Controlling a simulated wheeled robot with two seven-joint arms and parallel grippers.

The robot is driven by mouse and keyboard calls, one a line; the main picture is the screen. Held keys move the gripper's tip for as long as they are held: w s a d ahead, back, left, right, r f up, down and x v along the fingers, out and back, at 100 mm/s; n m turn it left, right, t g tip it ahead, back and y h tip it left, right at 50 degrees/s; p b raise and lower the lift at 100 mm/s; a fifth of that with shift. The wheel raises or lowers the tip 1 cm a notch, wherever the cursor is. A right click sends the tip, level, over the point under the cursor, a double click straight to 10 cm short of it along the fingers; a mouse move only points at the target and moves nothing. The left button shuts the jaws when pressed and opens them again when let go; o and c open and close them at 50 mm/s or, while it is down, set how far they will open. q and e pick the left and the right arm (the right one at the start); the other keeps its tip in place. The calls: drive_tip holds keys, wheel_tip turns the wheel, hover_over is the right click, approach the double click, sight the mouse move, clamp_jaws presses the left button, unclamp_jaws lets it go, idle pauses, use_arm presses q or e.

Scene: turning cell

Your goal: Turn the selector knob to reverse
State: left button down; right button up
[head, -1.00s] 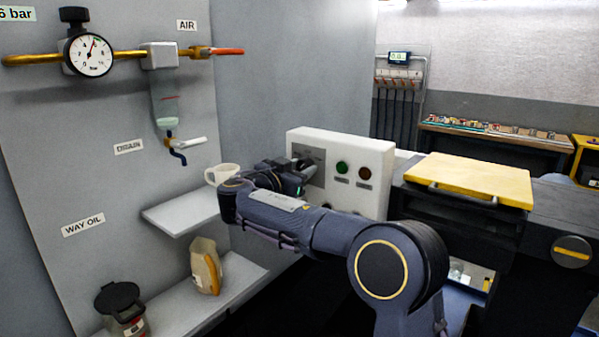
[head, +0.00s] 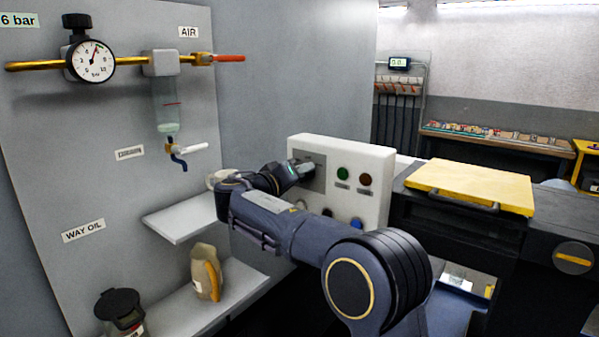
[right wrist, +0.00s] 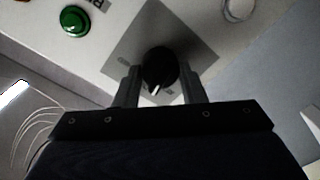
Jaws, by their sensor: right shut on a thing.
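The selector knob (right wrist: 159,68) is a round black knob with a white pointer mark, on a grey plate (right wrist: 190,45) of the white control panel. In the right wrist view my right gripper (right wrist: 160,80) has one finger on each side of the knob and is shut on it. The pointer mark is toward the bottom of that view, slightly left. In the head view the right gripper (head: 300,170) reaches the grey plate at the panel's left, and it hides the knob. The panel (head: 378,163) also carries green and red buttons. The plate's position labels are not readable. My left gripper is not in view.
A green button (right wrist: 75,20) is beside the plate. A white mug (head: 217,177) stands on the shelf (head: 180,220) close behind my right arm. A yellow board (head: 470,185) lies right of the panel. A paper bag (head: 205,272) is on the lower shelf.

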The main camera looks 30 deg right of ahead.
drive_tip(key=shift+w+n+g+p, duration=0.1)
drive_tip(key=shift+n+g+p, duration=0.2)
drive_tip(key=shift+n+p, duration=2.5)
drive_tip(key=shift+f+n+b, duration=0.1)
drive_tip(key=shift+n+b, duration=0.65)
drive_tip(key=shift+n, duration=0.25)
drive_tip(key=o, duration=1)
drive_tip(key=b+v, duration=0.1)
drive_tip(key=v, duration=0.7)
drive_tip(key=shift+f, duration=0.1)
drive_tip(key=shift+d, duration=0.1)
